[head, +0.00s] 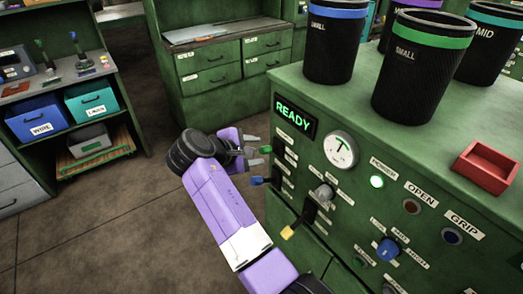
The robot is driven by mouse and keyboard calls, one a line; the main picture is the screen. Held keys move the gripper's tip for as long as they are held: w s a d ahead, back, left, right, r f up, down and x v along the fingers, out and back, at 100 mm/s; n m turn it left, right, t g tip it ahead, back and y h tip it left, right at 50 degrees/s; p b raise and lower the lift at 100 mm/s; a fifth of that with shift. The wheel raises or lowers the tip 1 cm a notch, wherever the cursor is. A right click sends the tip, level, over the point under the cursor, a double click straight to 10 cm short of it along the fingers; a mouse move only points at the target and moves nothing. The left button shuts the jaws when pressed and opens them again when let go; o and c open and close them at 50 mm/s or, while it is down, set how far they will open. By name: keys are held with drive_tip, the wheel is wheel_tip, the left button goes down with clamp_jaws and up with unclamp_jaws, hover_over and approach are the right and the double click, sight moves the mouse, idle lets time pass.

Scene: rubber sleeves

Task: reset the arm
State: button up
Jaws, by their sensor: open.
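My gripper (252,150) is at the end of my purple and black arm, in the middle of the head view. Its two grey fingers are apart and point right, toward the green cabinet's (400,190) front panel. A small green-tipped lever (265,149) on the panel shows close to the fingertips. I cannot tell whether they touch. A blue-tipped lever (257,181) sits just below, and a yellow-tipped lever (288,232) lower still. I see nothing held in the gripper.
The panel has a lit READY sign (294,115), a round gauge (341,149) and several knobs and buttons. Black bins labelled SMALL (420,75) and a red tray (487,167) stand on top. A shelf with a blue bin (40,117) is at left. Floor between is clear.

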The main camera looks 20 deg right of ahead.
drive_tip(key=shift+s+a+r, duration=0.3)
drive_tip(key=shift+a+r, duration=0.05)
idle(0.3)
